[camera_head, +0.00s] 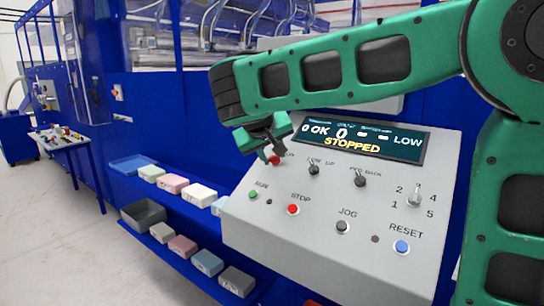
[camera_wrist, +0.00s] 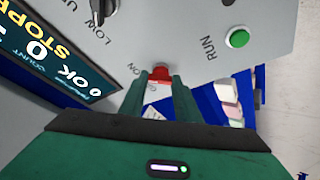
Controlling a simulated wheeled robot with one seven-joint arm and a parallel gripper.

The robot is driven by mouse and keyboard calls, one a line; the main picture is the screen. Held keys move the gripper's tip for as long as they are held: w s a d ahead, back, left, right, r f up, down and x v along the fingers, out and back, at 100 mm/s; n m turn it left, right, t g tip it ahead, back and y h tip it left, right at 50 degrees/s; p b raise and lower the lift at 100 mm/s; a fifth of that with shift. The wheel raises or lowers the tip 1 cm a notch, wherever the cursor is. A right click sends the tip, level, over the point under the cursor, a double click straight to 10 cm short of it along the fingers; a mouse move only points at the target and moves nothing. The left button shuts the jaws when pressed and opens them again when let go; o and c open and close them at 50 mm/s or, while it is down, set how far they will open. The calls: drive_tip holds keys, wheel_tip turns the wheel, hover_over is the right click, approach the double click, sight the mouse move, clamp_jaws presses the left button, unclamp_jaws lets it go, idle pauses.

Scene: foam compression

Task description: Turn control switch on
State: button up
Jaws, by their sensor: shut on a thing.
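The control panel (camera_head: 330,238) is a sloped grey box with a screen (camera_head: 362,139) reading "STOPPED". The control switch has a red knob (camera_head: 274,160) at the panel's upper left, beside the screen. The red knob shows in the wrist view (camera_wrist: 158,72) next to the letters "ON". My gripper (camera_head: 268,153) is over this switch, with its two fingers (camera_wrist: 160,85) shut on the red knob. The fingers hide part of the knob and the label around it.
Near the switch are a green RUN button (camera_head: 253,195), a red STOP button (camera_head: 293,209), two black toggles, a black JOG button (camera_head: 342,227), a blue RESET button (camera_head: 401,247) and a selector knob (camera_head: 414,199). Foam blocks (camera_head: 172,183) lie on blue shelves at left.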

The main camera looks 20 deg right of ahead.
drive_tip(key=shift+w+a+r, duration=0.1)
idle(0.3)
drive_tip(key=o, duration=1)
drive_tip(key=shift+o, duration=0.2)
drive_tip(key=v, duration=1)
drive_tip(key=shift+a+r, duration=0.15)
